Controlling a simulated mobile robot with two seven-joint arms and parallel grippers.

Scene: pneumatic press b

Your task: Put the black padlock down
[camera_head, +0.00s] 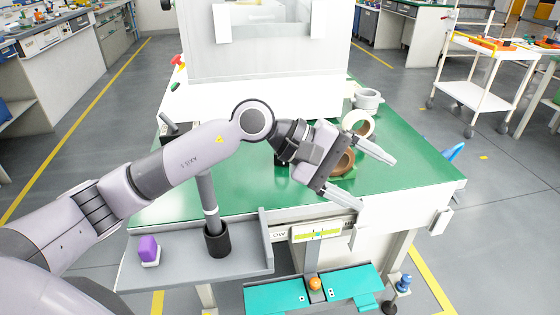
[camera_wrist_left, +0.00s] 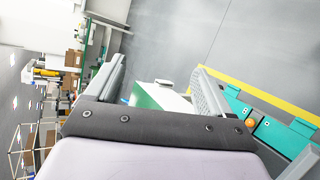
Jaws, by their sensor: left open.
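My left gripper (camera_head: 377,178) reaches over the green tabletop near its right front edge. Its two fingers are spread wide with nothing between them. It also shows open in the left wrist view (camera_wrist_left: 157,66). I cannot make out a black padlock for certain. A small dark thing (camera_head: 281,160) shows partly under my left wrist on the green top, but my arm hides most of it. My right gripper is not in view.
Tape rolls (camera_head: 358,124) and a grey ring-shaped part (camera_head: 368,98) lie behind the gripper on the green table (camera_head: 415,175). A white press housing (camera_head: 265,50) stands at the back.

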